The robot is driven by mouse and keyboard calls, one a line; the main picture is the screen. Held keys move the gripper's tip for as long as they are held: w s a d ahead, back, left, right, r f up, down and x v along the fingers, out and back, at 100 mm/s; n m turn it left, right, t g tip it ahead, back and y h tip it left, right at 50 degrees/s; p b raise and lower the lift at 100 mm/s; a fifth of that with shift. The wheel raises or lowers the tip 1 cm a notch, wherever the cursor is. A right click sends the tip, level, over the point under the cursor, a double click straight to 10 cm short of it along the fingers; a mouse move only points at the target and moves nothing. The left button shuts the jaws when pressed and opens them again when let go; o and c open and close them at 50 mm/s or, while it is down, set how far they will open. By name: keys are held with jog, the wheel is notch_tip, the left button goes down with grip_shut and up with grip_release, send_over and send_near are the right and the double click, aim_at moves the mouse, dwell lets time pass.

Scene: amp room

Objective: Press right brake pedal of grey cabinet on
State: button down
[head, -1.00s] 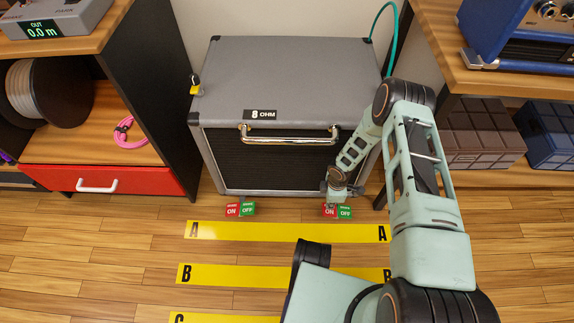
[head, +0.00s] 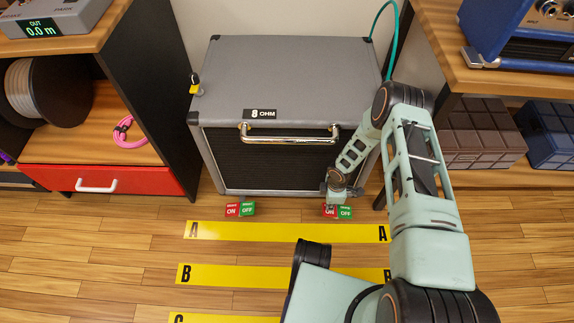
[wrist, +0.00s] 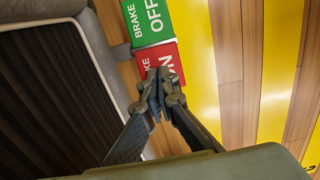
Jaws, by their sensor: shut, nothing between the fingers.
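The grey cabinet (head: 285,75) stands on the wood floor with a black grille front and an "8 OHM" label. At its foot are two pedal pairs, each with a red ON side and a green OFF side. The right pair has a red ON pedal (head: 329,211) and a green OFF pedal (head: 345,212). My gripper (head: 331,204) is shut and empty, pointing down at the right red ON pedal. In the wrist view its closed fingertips (wrist: 160,82) overlap the red ON pedal (wrist: 170,62); I cannot tell whether they touch. The green OFF pedal (wrist: 147,20) is uncovered beside it.
The left pedal pair (head: 240,209) is clear of my arm. Yellow floor strips, including A (head: 285,231) and B (head: 230,274), lie in front. A shelf with a red drawer (head: 110,180) stands left; a wooden shelf (head: 515,85) stands close right of my arm.

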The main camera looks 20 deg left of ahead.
jog(key=shift+f, duration=0.95)
jog(key=shift+r, duration=0.15)
jog(key=shift+r+p, duration=1.95)
jog(key=shift+r, duration=1.5)
